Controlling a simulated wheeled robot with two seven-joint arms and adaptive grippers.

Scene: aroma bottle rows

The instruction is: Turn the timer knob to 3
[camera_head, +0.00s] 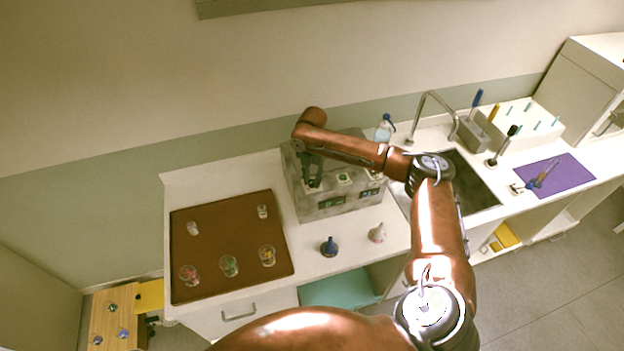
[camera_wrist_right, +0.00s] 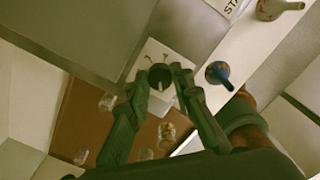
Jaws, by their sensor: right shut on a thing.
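A grey machine box (camera_head: 338,208) stands on the white counter, with small display panels on its front. In the right wrist view, a dark round timer knob (camera_wrist_right: 159,73) sits on a white dial plate (camera_wrist_right: 150,54) with faint marks. A pale pointer line shows on the knob, but I cannot read which number it points to. My right gripper (camera_head: 312,184) reaches down onto the left part of the box top. In the wrist view its two green-grey fingers (camera_wrist_right: 160,80) are closed on either side of the knob. My left gripper is in neither view.
A brown tray (camera_head: 215,262) with several small glass jars lies left of the box. A dark blue flask (camera_head: 329,247) and a pale flask (camera_head: 377,233) stand in front of it. A sink with a tap (camera_head: 428,108) and a purple mat (camera_head: 556,175) are to the right.

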